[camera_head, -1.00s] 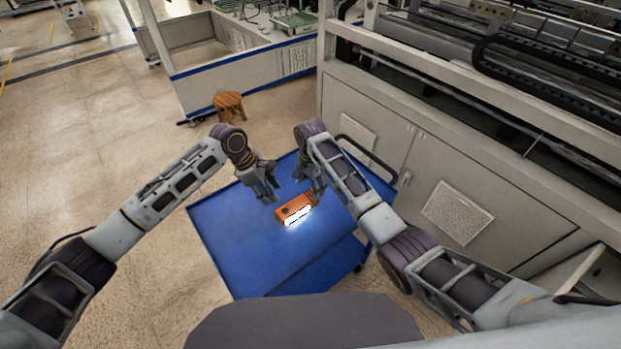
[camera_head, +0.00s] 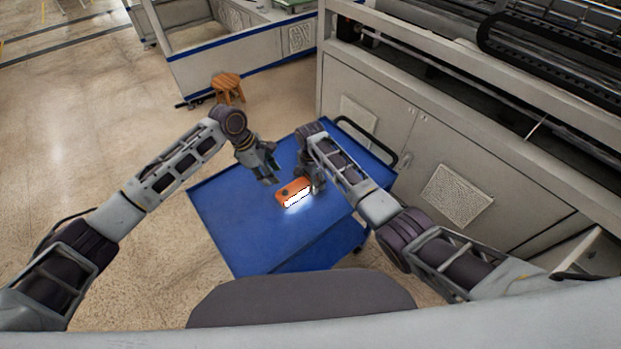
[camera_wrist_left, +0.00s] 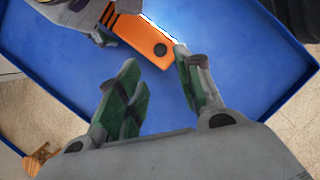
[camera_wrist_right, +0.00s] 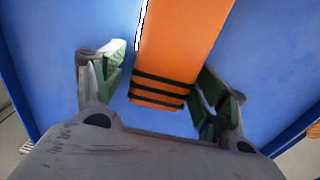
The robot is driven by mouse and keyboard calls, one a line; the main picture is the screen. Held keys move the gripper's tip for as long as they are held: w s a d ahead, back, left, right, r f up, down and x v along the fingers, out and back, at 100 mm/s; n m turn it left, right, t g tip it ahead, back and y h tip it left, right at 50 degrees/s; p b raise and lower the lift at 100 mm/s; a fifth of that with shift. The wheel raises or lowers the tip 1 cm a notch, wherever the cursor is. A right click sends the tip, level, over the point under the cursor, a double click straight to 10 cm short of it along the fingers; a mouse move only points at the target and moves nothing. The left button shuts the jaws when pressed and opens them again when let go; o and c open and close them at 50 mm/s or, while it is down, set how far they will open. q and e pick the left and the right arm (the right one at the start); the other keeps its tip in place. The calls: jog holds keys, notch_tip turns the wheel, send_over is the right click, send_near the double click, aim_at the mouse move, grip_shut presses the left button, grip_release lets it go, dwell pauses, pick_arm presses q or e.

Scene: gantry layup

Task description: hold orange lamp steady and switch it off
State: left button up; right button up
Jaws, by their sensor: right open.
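The orange lamp (camera_head: 291,191) lies on the blue cart top (camera_head: 230,225), its white strip lit along the near side. A round dark button (camera_wrist_left: 160,49) shows near one end in the left wrist view. My left gripper (camera_head: 271,180) is open and empty, just left of the lamp's button end; its fingers (camera_wrist_left: 160,85) stand apart in its wrist view. My right gripper (camera_wrist_right: 162,85) is open, with its fingers on either side of the lamp's black-banded end (camera_wrist_right: 160,92). I cannot tell whether either finger touches the lamp.
The blue cart has a raised rim and a dark handle (camera_head: 367,140) at the back right. A large grey machine (camera_head: 440,150) stands close on the right. A wooden stool (camera_head: 228,86) stands on the floor behind the cart.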

jog(key=c, duration=1.1)
pick_arm(q)
jog(key=shift+c, duration=0.5)
pick_arm(e)
jog(key=shift+c, duration=0.7)
pick_arm(q)
grip_shut()
jog(key=shift+d+f, duration=0.1)
